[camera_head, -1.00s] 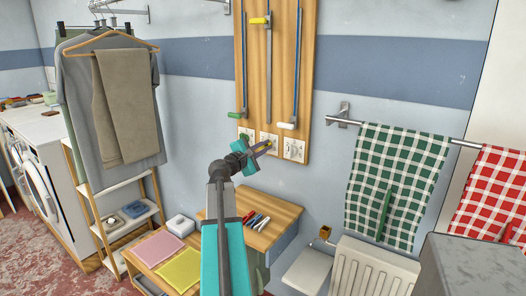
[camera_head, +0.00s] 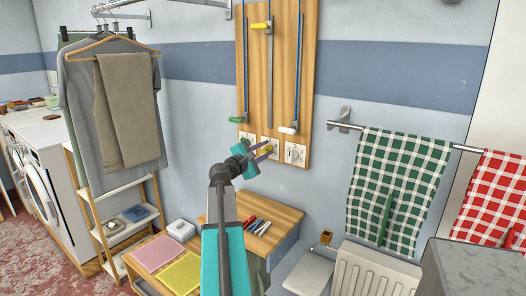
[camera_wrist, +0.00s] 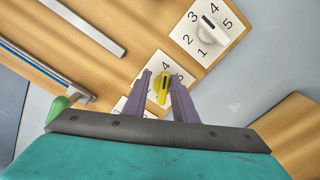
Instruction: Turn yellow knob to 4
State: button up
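The yellow knob (camera_wrist: 163,88) sits on a white dial plate with black numbers. A 4 (camera_wrist: 166,66) and a 5 (camera_wrist: 180,77) show beside its upper end in the wrist view. The knob's bar runs nearly along the line to the 4; I cannot tell which end is the pointer. My gripper (camera_wrist: 160,92) is open, with one purple finger on each side of the knob and gaps visible; contact is not clear. In the head view my gripper (camera_head: 264,152) is at the middle dial of the wooden panel and partly covers it.
A white knob (camera_wrist: 209,29) on its own dial is beside it, and another dial is partly hidden. Sliders with green (camera_head: 237,119), yellow (camera_head: 260,26) and white (camera_head: 287,129) handles are above. A wooden desk (camera_head: 275,208) stands below.

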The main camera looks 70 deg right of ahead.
jog(key=shift+s+f, duration=0.2)
jog(key=shift+f, duration=0.35)
jog(key=b+v, duration=0.1)
jog(key=v, duration=1.3)
jog(key=shift+r, duration=0.35)
jog(key=shift+w, duration=0.15)
